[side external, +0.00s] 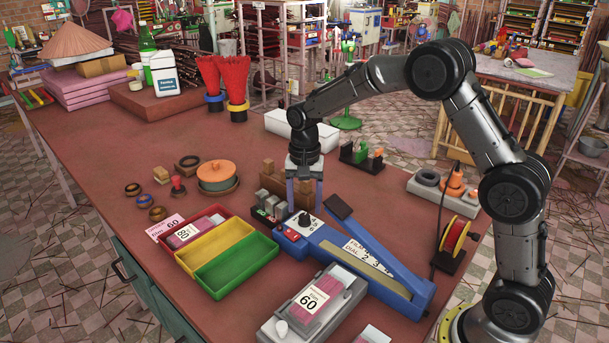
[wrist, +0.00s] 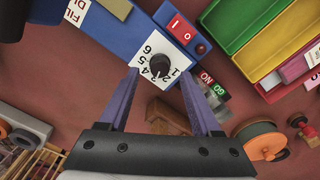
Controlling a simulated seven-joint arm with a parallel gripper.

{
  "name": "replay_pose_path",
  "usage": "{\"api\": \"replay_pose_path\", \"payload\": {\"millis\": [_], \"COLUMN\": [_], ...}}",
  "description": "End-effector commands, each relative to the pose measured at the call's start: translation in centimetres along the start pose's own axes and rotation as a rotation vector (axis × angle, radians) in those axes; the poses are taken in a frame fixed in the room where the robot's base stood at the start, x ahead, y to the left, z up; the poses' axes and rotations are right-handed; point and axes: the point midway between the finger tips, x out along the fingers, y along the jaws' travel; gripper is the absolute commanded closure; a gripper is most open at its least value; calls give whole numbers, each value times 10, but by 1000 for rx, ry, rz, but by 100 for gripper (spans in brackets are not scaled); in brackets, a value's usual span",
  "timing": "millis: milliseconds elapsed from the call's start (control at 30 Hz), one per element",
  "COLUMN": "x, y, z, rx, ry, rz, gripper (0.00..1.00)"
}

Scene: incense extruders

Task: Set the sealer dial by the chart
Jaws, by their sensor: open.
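The blue sealer (side external: 395,282) lies on the bench with its long arm raised at a slant. Its dial, a black knob (wrist: 170,62) on a white plate numbered 1 to 6, also shows in the side view (side external: 305,220). I cannot read the knob's setting. My gripper (wrist: 159,77) is open and points down above the dial end; its fingers appear either side of the knob, apparently apart from it. It also shows in the side view (side external: 304,204). The chart strip (side external: 368,256), marked FILM and DIAL with numbers, is on the sealer's side and partly readable.
A red switch (wrist: 182,29) sits beside the dial. A grey tray (side external: 272,328) holds a pink packet marked 60. Red, yellow (side external: 216,247) and green trays (side external: 237,267) stand left of the sealer; a packet marked 80 lies in the red one. Small blocks (side external: 268,207) stand close by the gripper.

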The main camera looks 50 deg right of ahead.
Motion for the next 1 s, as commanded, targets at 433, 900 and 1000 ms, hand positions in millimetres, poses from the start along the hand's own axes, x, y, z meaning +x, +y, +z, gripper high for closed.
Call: {"api": "replay_pose_path", "payload": {"millis": [433, 900, 1000], "x": [-91, -110, -110], "y": [-1, 0, 0], "z": [-1, 0, 0], "rx": [0, 0, -1], "ry": [3, 1, 3], "rz": [-3, -1, -3], "gripper": [35, 35, 35]}}
